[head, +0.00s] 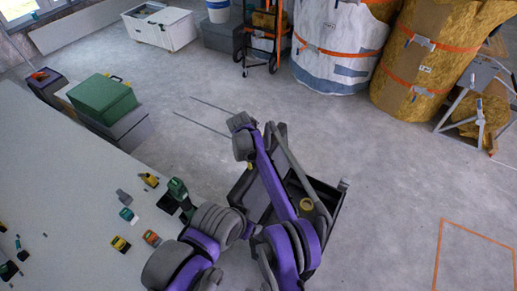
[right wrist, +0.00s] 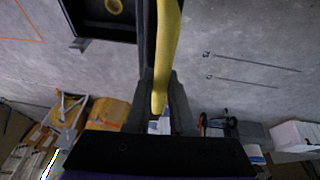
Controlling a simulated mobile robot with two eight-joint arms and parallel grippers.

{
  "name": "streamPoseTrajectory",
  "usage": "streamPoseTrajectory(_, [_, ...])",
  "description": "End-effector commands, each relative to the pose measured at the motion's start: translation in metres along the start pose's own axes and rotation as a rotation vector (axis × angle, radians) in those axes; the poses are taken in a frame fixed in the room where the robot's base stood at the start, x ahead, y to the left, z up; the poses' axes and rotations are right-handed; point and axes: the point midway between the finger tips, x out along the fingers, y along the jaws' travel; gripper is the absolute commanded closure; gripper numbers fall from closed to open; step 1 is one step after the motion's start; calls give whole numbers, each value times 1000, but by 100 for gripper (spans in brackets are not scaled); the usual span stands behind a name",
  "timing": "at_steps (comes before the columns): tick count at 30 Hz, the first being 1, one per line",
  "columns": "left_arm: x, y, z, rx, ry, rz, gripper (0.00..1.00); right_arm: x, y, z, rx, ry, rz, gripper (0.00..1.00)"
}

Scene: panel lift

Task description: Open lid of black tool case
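The black tool case (head: 337,205) stands on the floor in the middle of the head view, partly hidden by my arms. Its inside shows, with a round yellow item (head: 306,204) in it. The lid (head: 302,172) shows nearly edge-on, raised over the case. My right gripper (head: 276,133) is beside the lid's upper end. In the right wrist view my right gripper (right wrist: 160,92) has its fingers either side of a yellow bar (right wrist: 166,50), seemingly the lid's handle, and looks shut on it. The case also shows there (right wrist: 100,30). I cannot make out my left gripper.
A pale worktop (head: 80,190) with several small tools and a green box (head: 102,98) lies on the left. Wrapped bundles (head: 340,45), a hand truck (head: 262,40) and a white box (head: 160,27) stand behind.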

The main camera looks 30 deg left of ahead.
Motion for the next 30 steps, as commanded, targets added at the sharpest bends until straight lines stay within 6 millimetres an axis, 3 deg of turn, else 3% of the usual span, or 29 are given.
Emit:
streamPoseTrajectory(1, [0,0,0,0,0,0,31,0,0,0,0,0,0,69])
streamPoseTrajectory(4, [0,0,0,0,0,0,31,0,0,0,0,0,0,51])
streamPoseTrajectory(16, [0,0,0,0,0,0,31,-7,0,-1,-1,1,0,50])
streamPoseTrajectory(30, [0,0,0,0,0,0,31,-92,0,0,-1,1,0,50])
